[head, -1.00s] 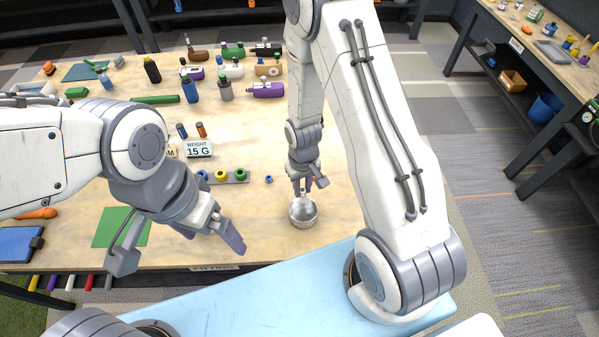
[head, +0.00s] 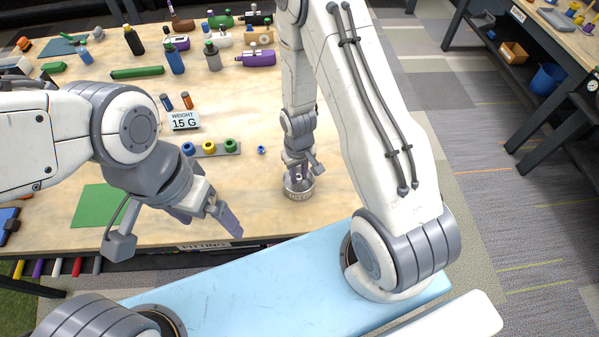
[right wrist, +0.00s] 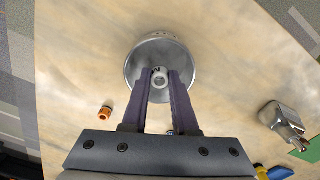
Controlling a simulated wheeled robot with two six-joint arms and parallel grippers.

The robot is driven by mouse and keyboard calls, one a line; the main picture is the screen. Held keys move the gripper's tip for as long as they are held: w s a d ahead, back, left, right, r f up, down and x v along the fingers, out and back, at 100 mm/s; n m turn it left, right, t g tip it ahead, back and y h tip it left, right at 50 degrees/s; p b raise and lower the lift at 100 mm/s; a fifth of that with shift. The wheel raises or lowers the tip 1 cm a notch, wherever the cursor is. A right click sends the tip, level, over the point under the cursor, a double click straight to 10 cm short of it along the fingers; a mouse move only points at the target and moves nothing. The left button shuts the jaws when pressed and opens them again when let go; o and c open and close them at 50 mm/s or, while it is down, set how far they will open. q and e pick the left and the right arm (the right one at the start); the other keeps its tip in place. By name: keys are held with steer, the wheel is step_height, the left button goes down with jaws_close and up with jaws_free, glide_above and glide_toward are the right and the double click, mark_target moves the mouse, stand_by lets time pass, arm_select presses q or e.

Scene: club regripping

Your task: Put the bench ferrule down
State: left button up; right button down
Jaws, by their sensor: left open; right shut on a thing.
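A small pale ring, seemingly the bench ferrule (right wrist: 160,78), sits between the fingertips of my right gripper (right wrist: 160,84) in the right wrist view. The gripper is shut on it. A round metal cup (right wrist: 133,72) surrounds the fingertips; they point down inside its rim. In the head view the cup (head: 299,193) stands upright near the table's front edge, with my right gripper (head: 298,178) in its mouth. The ferrule is hidden there. My left gripper (head: 216,218) is open and empty, left of the cup above the front of the table.
A small blue ring (head: 261,150) lies behind the cup. A rack (head: 200,153) with blue, yellow and green rings is further left. A green mat (head: 92,207) lies at the front left. An orange fitting (right wrist: 105,112) lies near the cup. Bottles and tools fill the back.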

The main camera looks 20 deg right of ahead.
steer(key=shift+f, duration=0.45)
steer(key=c, duration=0.6)
jaws_free()
steer(key=shift+r, duration=0.1)
step_height(320, 180, up, 7)
steer(key=p, duration=0.5)
steer(key=shift+p, duration=0.35)
